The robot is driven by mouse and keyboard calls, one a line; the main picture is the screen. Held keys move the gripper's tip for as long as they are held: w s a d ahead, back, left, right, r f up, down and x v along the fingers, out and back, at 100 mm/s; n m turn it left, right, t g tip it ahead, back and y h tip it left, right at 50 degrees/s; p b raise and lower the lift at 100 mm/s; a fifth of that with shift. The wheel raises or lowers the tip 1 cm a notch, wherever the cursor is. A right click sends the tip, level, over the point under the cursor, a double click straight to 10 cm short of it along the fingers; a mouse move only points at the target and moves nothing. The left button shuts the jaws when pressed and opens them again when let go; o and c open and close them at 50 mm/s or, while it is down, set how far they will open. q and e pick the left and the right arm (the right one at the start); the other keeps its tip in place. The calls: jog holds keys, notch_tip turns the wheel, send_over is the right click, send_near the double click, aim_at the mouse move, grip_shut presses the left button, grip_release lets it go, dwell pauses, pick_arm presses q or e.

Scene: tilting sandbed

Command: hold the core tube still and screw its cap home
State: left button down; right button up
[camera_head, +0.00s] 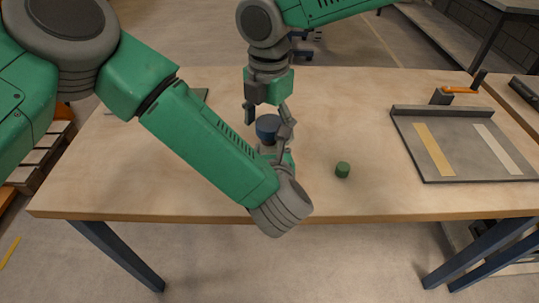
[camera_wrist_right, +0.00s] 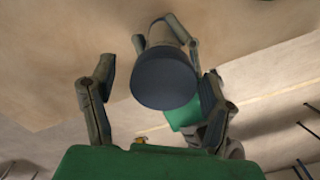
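The blue cap (camera_head: 267,127) sits at the upper end of the core tube, near the middle of the table. In the right wrist view the cap (camera_wrist_right: 164,80) fills the centre and the pale tube (camera_wrist_right: 163,32) shows partly behind it. How far the cap is screwed on cannot be seen. My right gripper (camera_head: 268,115) points down over the cap, fingers spread on either side of it; a gap shows in the right wrist view (camera_wrist_right: 158,85). My left gripper (camera_head: 273,153) comes from the front, its fingers closed around the tube below the cap, partly hidden by its wrist.
A small green cylinder (camera_head: 342,170) stands on the wooden table (camera_head: 200,195), right of the tube. A grey tray (camera_head: 460,174) with a yellow and a white strip lies at the right. An orange-handled item (camera_head: 460,90) is behind it.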

jog(key=shift+r, duration=2.3)
jog(key=shift+c, duration=0.3)
notch_tip(320, 180, up, 4)
jog(key=n, duration=0.3)
jog(key=shift+d+f, duration=0.1)
jog(key=shift+f, duration=0.1)
jog(key=shift+f, duration=3.95)
